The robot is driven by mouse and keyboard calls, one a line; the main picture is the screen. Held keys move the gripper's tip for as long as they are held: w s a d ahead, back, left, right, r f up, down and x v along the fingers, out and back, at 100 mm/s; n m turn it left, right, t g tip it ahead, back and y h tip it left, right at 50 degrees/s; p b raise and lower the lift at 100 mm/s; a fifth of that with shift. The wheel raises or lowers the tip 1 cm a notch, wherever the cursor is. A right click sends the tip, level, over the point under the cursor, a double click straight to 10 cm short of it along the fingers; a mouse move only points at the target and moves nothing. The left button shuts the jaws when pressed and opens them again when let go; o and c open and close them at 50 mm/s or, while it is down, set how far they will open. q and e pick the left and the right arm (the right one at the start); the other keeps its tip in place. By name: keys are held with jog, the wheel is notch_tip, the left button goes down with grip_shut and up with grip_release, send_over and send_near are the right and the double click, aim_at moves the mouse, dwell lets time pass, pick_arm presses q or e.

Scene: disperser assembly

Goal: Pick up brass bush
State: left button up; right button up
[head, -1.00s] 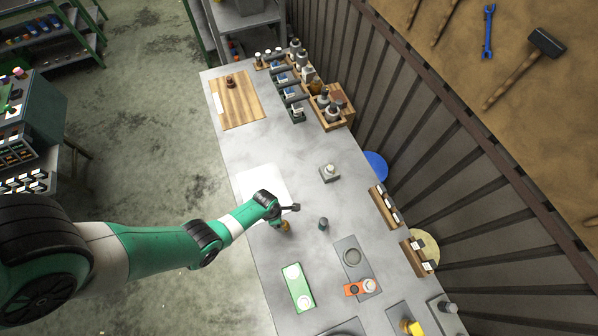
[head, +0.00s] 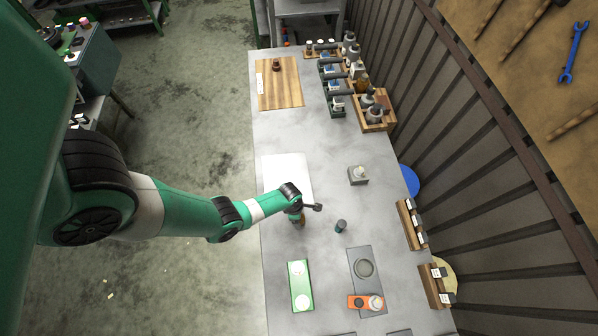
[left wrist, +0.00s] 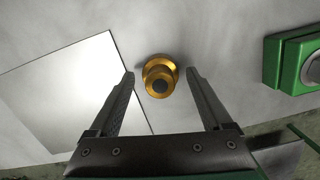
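The brass bush (left wrist: 160,72) is a golden flanged ring with a dark centre. In the left wrist view it sits on the grey bench between the tips of my left gripper (left wrist: 160,78), with a gap on each side. The left gripper is open, its fingers apart and not touching the bush. In the head view the bush (head: 299,222) shows partly under my left gripper (head: 299,215), just below the white sheet. My right gripper is in neither current view.
A white sheet (head: 285,172) lies beside the bush. A small dark green cylinder (head: 341,226) stands to its right. A green plate (head: 301,286) and a grey plate (head: 362,262) with an orange part (head: 357,302) lie nearer the bottom. The middle of the bench is mostly clear.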

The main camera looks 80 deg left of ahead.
pick_arm(q)
grip_shut()
jog(key=shift+s, duration=0.1)
dwell(0.4)
